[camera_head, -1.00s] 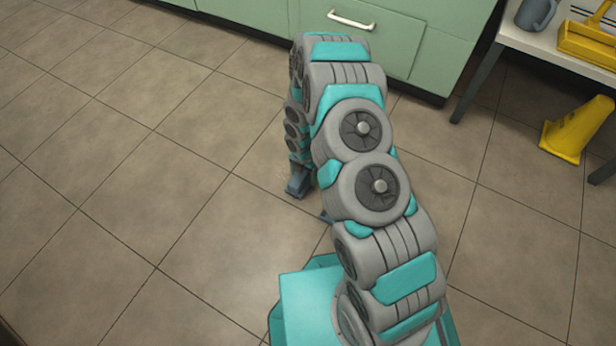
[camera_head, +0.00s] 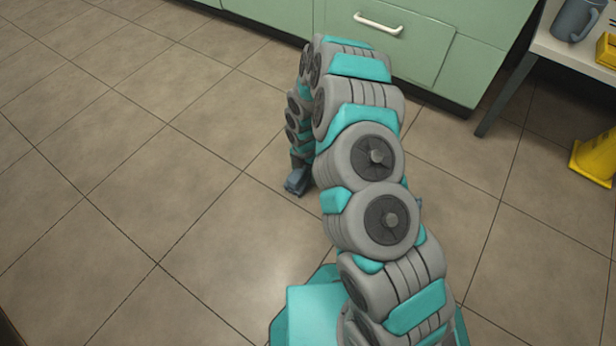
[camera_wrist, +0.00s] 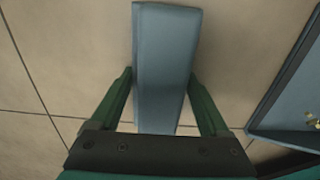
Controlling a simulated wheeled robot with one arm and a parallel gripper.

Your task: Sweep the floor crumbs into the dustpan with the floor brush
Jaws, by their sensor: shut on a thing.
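My gripper (camera_wrist: 160,85) is shut on the floor brush (camera_wrist: 165,45), a blue-grey block between its two green fingers in the wrist view. In the head view the brush (camera_head: 297,182) shows small at the end of my arm, low by the floor. The dustpan (camera_wrist: 285,105) is at the right edge of the wrist view, blue-grey with a dark rim, to the right of the brush and apart from it. A few small yellowish crumbs (camera_wrist: 312,118) show inside it, partly cut off by the frame. In the head view my arm hides the dustpan.
Green cabinets (camera_head: 440,60) with a white handle stand at the back. The tiled floor (camera_head: 120,160) at left is clear.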

